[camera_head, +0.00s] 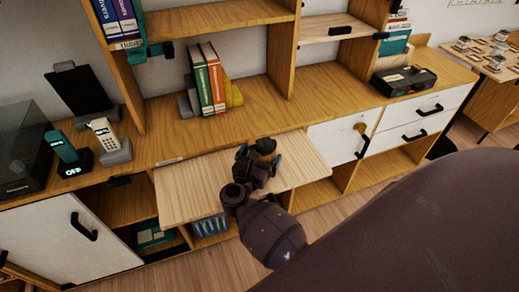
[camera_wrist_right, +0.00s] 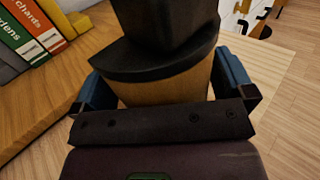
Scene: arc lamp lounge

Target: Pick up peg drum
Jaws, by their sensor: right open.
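What looks like the peg drum is a wooden, rounded body with a black top (camera_wrist_right: 165,88), seen close up in the right wrist view. In the head view its dark top (camera_head: 264,146) shows just beyond my right gripper (camera_head: 258,158), above the pale pull-out board (camera_head: 185,192). My right gripper is open, with one blue finger on each side of the wooden body (camera_wrist_right: 165,85). I cannot tell whether the fingers touch it. Its lower part is hidden behind the gripper's dark body. My left gripper is not in view.
Behind the board, books (camera_head: 207,80) stand on the wooden counter (camera_head: 265,105). A cordless phone (camera_head: 104,135) and a black tablet stand (camera_head: 80,90) are at left. A black box (camera_head: 403,80) sits at right. The board's left part is clear.

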